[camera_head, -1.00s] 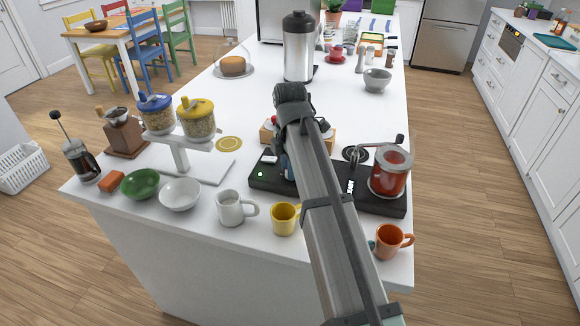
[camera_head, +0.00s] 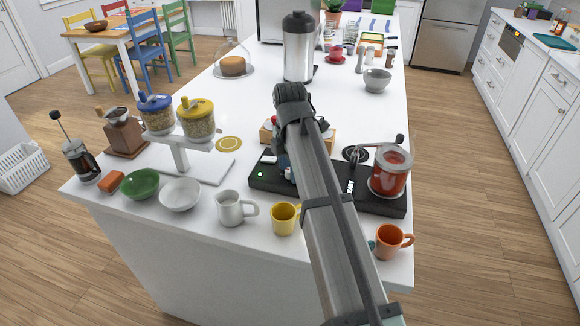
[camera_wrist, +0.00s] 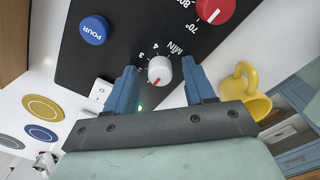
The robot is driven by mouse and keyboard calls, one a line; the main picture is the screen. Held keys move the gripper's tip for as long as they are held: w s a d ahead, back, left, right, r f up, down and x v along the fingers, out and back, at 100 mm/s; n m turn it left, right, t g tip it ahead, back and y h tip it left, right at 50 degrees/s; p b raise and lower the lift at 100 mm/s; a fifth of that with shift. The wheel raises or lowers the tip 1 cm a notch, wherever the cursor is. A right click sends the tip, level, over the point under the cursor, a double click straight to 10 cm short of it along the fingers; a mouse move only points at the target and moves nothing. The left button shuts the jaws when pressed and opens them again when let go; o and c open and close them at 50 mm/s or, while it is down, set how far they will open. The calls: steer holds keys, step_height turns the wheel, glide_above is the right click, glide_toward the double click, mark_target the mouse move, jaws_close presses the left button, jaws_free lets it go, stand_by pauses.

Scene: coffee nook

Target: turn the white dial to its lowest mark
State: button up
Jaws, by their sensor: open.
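The white dial (camera_wrist: 160,71) with a red pointer line is on a black panel (camera_wrist: 100,52) in the wrist view. Its pointer faces down and slightly left in that picture. The printed marks 3 and 4 and the word MIN lie above it; some marks are hidden or too small to read. My gripper (camera_wrist: 159,63) is open, with one blue finger on each side of the dial. Whether the fingers touch it is unclear. In the head view my arm hides the dial and most of the gripper over the black base (camera_head: 380,202).
A blue POUR button (camera_wrist: 94,30), a red dial (camera_wrist: 215,10) and a white switch (camera_wrist: 100,91) are nearby on the panel. A yellow mug (camera_head: 284,218), a white pitcher (camera_head: 231,208) and an orange mug (camera_head: 389,241) stand in front. A glass jug (camera_head: 389,176) stands at the base's right.

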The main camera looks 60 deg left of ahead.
step_height(320, 180, up, 14)
stand_by(0.8)
steer(key=shift+f, duration=0.1)
stand_by(0.3)
